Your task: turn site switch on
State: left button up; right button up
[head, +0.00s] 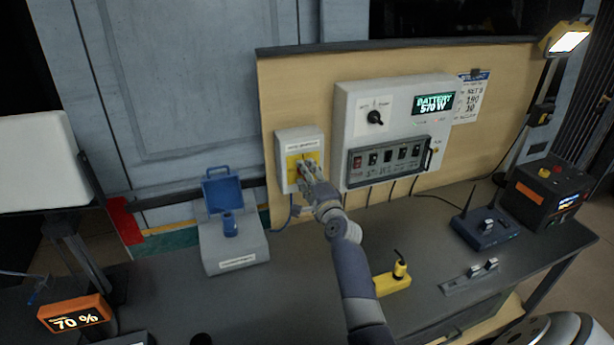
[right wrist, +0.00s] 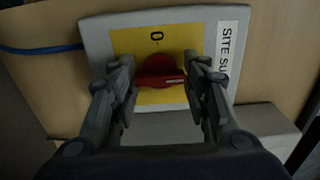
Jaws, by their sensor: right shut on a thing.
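The site switch is a pale grey box (head: 284,160) on the wooden backboard, with a yellow plate (right wrist: 127,40) and a red rotary knob (right wrist: 158,72). A "0" is printed on the plate, above the knob in the right wrist view. The knob's bar lies crosswise there, its white mark towards the "SITE SU..." label (right wrist: 227,55), whose end is cut off. My right gripper (head: 307,174) reaches the switch front. In the right wrist view its fingers (right wrist: 160,85) are shut on the knob, one on each side. In the head view it largely hides the knob. My left gripper is not in view.
Right of the switch is a grey panel (head: 350,105) with a dial, rocker switches and a screen reading "BATTERY 570 W".

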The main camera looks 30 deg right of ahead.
jog(key=o, duration=1.1)
jog(key=shift+c, duration=0.2)
jog(key=v, duration=1.2)
jog(key=shift+f, duration=0.1)
